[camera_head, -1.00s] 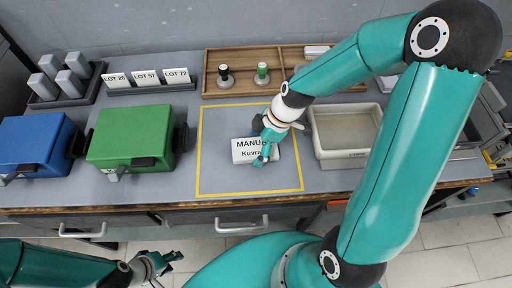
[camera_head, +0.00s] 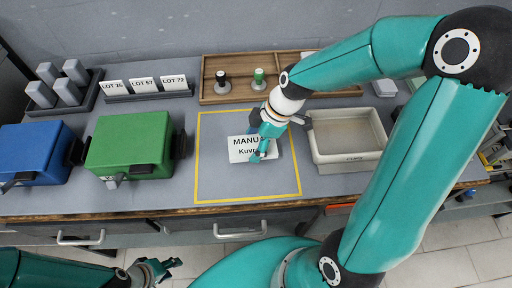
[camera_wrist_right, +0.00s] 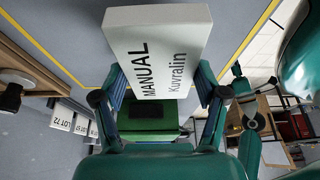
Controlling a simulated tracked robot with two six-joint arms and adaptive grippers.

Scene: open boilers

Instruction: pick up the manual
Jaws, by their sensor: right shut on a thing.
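The manual (camera_head: 241,156) is a white block with the words MANUAL Kuvralin on its face. In the head view it is inside the yellow-outlined square on the grey bench. My right gripper (camera_head: 262,152) is shut on it, reaching over its right part and hiding the end of the text. In the right wrist view the manual (camera_wrist_right: 160,50) sits between the two fingers of my right gripper (camera_wrist_right: 160,88). Whether it is clear of the bench is hard to tell. My left gripper (camera_head: 163,268) is empty and looks open, low in front of the bench.
A green box (camera_head: 130,143) and a blue box (camera_head: 35,152) stand left of the square. A pale tray (camera_head: 347,165) stands right of it. A wooden rack (camera_head: 285,98) with stamps (camera_head: 222,80) and lot cards (camera_head: 145,85) are behind. The square's left part is clear.

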